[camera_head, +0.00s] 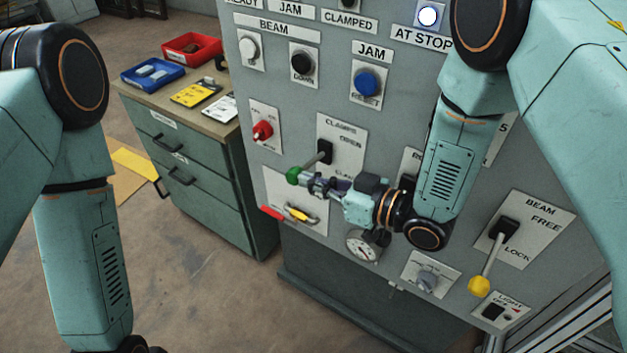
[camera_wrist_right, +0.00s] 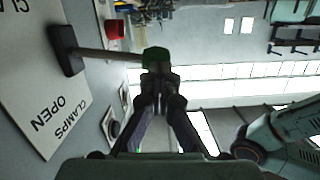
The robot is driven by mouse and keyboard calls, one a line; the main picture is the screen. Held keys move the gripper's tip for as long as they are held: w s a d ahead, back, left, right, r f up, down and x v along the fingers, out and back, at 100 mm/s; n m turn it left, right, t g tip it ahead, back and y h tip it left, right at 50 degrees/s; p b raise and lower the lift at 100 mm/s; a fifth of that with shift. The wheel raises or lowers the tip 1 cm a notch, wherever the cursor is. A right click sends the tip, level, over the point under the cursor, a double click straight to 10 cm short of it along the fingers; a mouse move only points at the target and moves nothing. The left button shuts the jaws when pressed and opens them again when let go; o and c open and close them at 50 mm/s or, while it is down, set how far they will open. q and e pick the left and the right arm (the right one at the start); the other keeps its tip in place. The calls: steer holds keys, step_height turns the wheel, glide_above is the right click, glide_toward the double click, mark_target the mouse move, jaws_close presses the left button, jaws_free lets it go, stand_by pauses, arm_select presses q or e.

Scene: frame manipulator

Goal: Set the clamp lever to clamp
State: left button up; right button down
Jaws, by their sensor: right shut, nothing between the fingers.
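The clamp lever has a black pivot (camera_head: 324,150), a grey shaft and a green knob (camera_head: 293,175). It sits on a plate marked CLAMPS and OPEN (camera_head: 343,130); the lower label is partly hidden. The shaft sticks out from the panel, sloping down-left in the head view. My right gripper (camera_head: 309,182) is shut and empty, with its fingertips right beside the knob. In the right wrist view the green knob (camera_wrist_right: 155,56) is just beyond the closed fingertips (camera_wrist_right: 160,80); I cannot tell whether they touch. My left gripper is out of view.
A beam lever with a yellow knob (camera_head: 479,286) is right of my right arm. A red knob (camera_head: 262,130) sits left of the clamp plate, and a gauge (camera_head: 364,245) below. A drawer cabinet (camera_head: 195,165) with red and blue bins stands left; floor space lies before it.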

step_height(320, 180, up, 10)
stand_by(0.5)
